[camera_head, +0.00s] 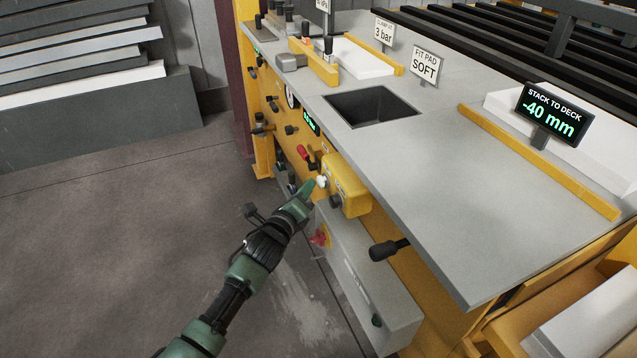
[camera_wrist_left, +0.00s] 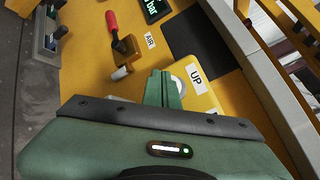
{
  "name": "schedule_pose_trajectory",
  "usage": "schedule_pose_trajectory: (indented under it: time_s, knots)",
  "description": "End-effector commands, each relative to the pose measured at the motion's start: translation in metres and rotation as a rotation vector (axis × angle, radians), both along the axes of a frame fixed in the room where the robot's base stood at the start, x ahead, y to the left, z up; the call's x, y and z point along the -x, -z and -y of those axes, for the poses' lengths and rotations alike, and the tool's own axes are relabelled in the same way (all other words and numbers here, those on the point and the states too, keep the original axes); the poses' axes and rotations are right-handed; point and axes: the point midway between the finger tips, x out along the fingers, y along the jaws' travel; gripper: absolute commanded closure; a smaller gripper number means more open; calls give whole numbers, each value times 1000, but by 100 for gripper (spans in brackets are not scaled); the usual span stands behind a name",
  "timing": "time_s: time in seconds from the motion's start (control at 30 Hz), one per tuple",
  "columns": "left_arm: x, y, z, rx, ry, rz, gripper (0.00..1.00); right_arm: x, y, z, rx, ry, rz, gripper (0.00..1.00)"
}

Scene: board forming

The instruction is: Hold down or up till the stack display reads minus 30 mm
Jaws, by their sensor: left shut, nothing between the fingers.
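The stack display (camera_head: 549,114) stands on the deck at the right and reads "STACK TO DECK -40 mm". A yellow button box (camera_head: 349,190) is fixed to the machine's front, with a white button (camera_head: 322,182) and a dark button (camera_head: 336,202) on it. In the left wrist view an "UP" label (camera_wrist_left: 196,76) shows beside the white button (camera_wrist_left: 179,85). My left gripper (camera_head: 310,187) is shut and empty, its fingertips at the white button. I cannot tell whether they press it. The fingers partly hide the button in the wrist view. My right gripper is not in view.
A red-handled air valve (camera_head: 305,152) sits just left of the box. A black-handled lever (camera_head: 385,250) juts out to the right, and a red knob (camera_head: 319,237) is below. The grey deck (camera_head: 440,160) has a dark square opening (camera_head: 371,105). Floor at left is clear.

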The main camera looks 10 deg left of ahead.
Motion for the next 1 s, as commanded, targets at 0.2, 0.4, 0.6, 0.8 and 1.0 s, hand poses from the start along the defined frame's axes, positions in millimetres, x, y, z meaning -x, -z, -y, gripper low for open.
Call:
schedule_pose_trajectory:
  time_s: [0.2,0.4,0.6,0.8,1.0]
  knots:
    - [0,0,0,0,0,0,100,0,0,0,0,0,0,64]
    - [-1,0,2,0,0,0,100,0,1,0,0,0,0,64]
    - [-3,0,4,0,1,1,100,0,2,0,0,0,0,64]
    - [-4,0,6,0,1,1,100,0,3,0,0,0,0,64]
    - [-5,0,8,1,1,0,100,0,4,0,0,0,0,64]
